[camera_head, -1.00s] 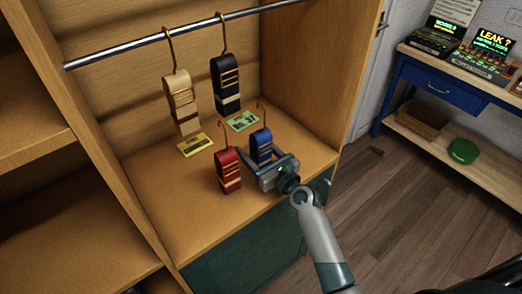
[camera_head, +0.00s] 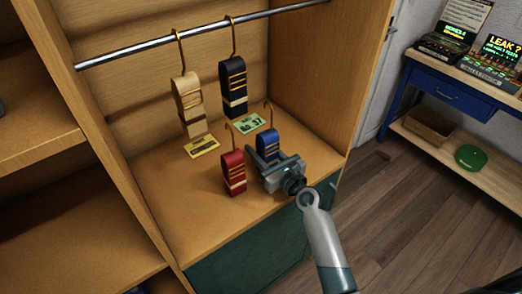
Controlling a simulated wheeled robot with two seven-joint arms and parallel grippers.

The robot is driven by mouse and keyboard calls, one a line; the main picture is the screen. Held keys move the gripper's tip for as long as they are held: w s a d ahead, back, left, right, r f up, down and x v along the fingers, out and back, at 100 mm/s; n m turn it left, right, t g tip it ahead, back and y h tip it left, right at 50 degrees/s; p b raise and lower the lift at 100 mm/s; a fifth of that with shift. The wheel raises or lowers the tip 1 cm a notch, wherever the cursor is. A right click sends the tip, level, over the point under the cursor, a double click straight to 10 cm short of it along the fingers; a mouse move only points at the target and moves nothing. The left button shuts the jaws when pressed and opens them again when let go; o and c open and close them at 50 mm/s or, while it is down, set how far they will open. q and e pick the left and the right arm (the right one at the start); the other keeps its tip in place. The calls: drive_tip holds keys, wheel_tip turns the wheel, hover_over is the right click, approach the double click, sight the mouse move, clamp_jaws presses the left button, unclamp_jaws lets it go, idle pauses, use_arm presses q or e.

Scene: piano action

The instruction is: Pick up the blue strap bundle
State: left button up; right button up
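The blue strap bundle (camera_head: 268,143) stands on the cabinet floor with its thin hook up. Tan bands cross it, and its lower part is hidden by my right gripper. My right gripper (camera_head: 268,158) reaches in from the front. One finger shows along the bundle's left side with a small gap; the other is mostly hidden behind the gripper body. It looks open around the bundle, though contact is hard to see. My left gripper is not in view.
A red bundle (camera_head: 233,172) stands close on the left. Cream (camera_head: 188,98) and black (camera_head: 233,82) bundles hang from the metal rail (camera_head: 150,44) above. Yellow (camera_head: 202,146) and green (camera_head: 251,123) cards lie on the floor behind. A cabinet side wall (camera_head: 325,85) is at right.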

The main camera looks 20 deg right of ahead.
drive_tip(key=s+d+r+b, duration=0.1)
drive_tip(key=s+d+r, duration=0.7)
drive_tip(key=r, duration=0.2)
drive_tip(key=shift+s, duration=0.2)
idle(0.4)
drive_tip(key=s+a+f+n+g+y+b, duration=0.1)
drive_tip(key=s+a+f+n+y+b, duration=0.1)
drive_tip(key=s+a, duration=0.4)
drive_tip(key=s+f+y+b, duration=0.1)
drive_tip(key=s, duration=0.3)
drive_tip(key=shift+f+b, duration=0.25)
drive_tip(key=shift+b, duration=0.15)
idle(0.6)
